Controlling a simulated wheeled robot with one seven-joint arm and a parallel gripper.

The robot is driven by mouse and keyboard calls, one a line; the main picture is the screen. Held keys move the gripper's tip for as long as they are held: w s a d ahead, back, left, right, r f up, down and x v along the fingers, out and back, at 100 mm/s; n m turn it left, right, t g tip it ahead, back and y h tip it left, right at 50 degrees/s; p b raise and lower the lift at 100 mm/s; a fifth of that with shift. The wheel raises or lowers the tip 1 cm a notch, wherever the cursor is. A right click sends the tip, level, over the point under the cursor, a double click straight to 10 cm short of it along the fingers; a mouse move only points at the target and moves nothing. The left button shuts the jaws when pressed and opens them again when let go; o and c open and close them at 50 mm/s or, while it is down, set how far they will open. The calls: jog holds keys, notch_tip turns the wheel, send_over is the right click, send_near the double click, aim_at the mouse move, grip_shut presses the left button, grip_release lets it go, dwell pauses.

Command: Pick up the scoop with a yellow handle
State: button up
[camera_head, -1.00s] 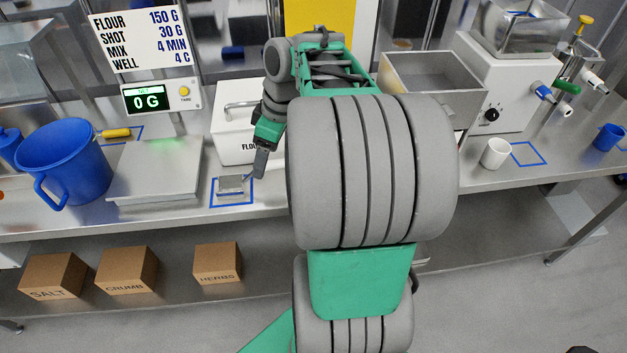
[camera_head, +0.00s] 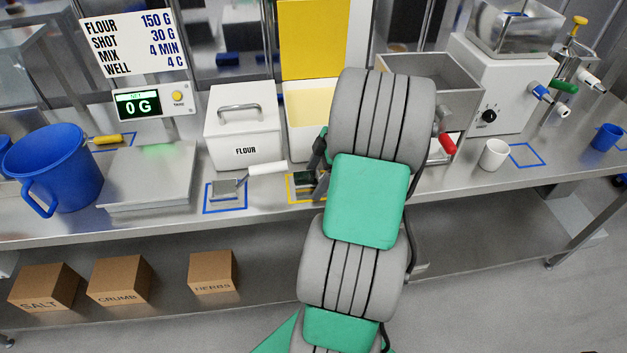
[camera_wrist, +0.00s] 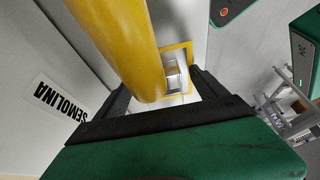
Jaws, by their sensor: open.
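The scoop's thick yellow handle (camera_wrist: 125,40) fills the upper middle of the wrist view, close to the camera. Its small metal pan (camera_wrist: 174,76) shows beyond the handle inside a yellow outline. My gripper (camera_wrist: 162,86) is open, with one dark finger on each side of the handle; I cannot tell whether either touches it. In the head view, my arm hides the handle and most of the gripper. The yellow outline (camera_head: 293,198) shows on the counter left of my arm.
A white-handled scoop (camera_head: 265,169) lies left, by the flour bin (camera_head: 240,130). The open semolina bin (camera_head: 303,150) stands behind my gripper; its label shows in the wrist view. A red-handled tool (camera_head: 447,143) and white cup (camera_head: 494,154) are right. Another yellow handle (camera_head: 107,139) lies behind the blue jug (camera_head: 55,165).

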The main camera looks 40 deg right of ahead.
jog(key=shift+c, duration=0.4)
jog(key=c, duration=1.4)
jog(key=shift+o, duration=0.2)
jog(key=shift+r, duration=0.55)
notch_tip(320, 180, up, 2)
jog(key=shift+r, duration=0.15)
jog(key=s+a+b, duration=0.4)
jog(key=s+a, duration=0.6)
jog(key=s, duration=0.4)
jog(key=shift+s, duration=0.4)
